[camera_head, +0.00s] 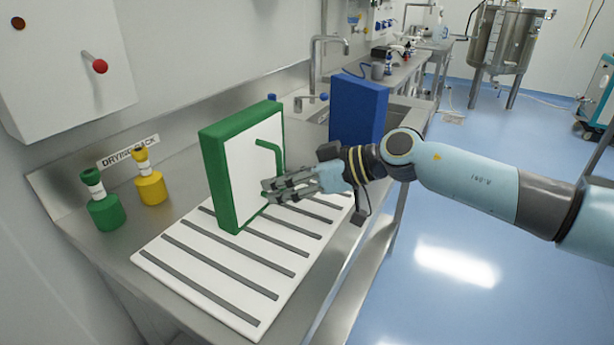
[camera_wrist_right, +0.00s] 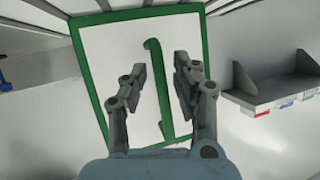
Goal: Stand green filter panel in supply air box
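The green filter panel (camera_head: 213,180), a green frame with a white face, stands upright on a white slotted rack (camera_head: 185,285). Its green handle (camera_head: 270,150) faces my right gripper (camera_head: 268,189). In the right wrist view the handle (camera_wrist_right: 155,85) shows between the two open fingers of the right gripper (camera_wrist_right: 161,70), with a gap on both sides. I cannot tell whether the fingers reach around the handle. A white wall box (camera_head: 65,55) with a red-knobbed lever is at upper left; I cannot tell whether it is the supply air box. My left gripper is not in view.
A blue panel (camera_head: 357,108) stands behind the green one, near a sink tap (camera_head: 315,75). A green bottle (camera_head: 103,207) and a yellow bottle (camera_head: 150,182) stand on the steel bench at left. The rack's front part is clear. A grey shelf (camera_wrist_right: 270,90) shows in the right wrist view.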

